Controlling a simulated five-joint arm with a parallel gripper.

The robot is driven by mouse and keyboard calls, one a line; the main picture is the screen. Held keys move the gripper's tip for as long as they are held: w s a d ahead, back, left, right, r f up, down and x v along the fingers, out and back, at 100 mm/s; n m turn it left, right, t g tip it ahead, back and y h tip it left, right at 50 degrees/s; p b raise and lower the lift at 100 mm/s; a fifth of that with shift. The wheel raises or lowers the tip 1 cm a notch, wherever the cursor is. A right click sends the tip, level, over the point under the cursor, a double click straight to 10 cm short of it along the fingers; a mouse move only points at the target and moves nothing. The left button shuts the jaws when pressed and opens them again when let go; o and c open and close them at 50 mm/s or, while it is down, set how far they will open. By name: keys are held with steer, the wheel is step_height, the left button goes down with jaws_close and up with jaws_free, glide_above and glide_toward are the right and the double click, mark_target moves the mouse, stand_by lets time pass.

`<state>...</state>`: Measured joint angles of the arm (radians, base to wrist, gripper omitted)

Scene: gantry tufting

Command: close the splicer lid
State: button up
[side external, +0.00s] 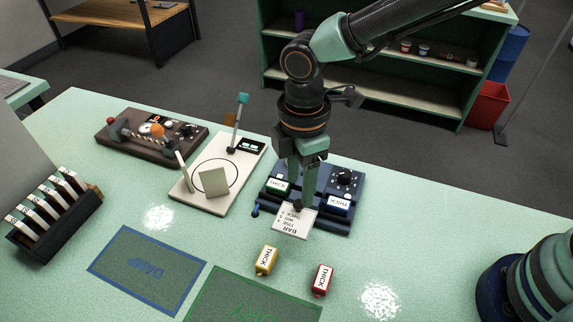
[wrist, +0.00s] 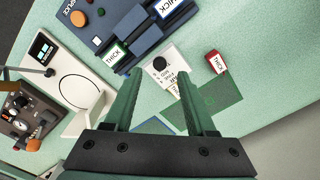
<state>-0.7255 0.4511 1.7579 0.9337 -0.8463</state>
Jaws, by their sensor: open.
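The splicer is a dark blue unit (side external: 270,207) under my gripper in the side view. It also shows at the top of the wrist view (wrist: 84,22), where its label is partly cut off. A green block (side external: 277,187) and a blue block (side external: 337,205), both labelled THICK, sit on it. I cannot clearly make out the lid or its angle. My gripper (side external: 303,198) points down over the splicer's front. In the wrist view its fingers (wrist: 160,76) are apart, with a white printed card (wrist: 172,78) and a black round part (wrist: 159,63) visible between them.
A yellow block (side external: 266,260) and a red block (side external: 321,280) lie in front. A white device (side external: 205,195) with upright plates and a lever stands left of the splicer, a brown console (side external: 120,135) beyond it. A black rack (side external: 55,225) stands far left.

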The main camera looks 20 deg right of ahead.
mark_target(299, 202)
steer(key=shift+f, duration=2.05)
steer(key=shift+c, duration=0.3)
jaws_close()
steer(key=shift+w+d+r, duration=0.1)
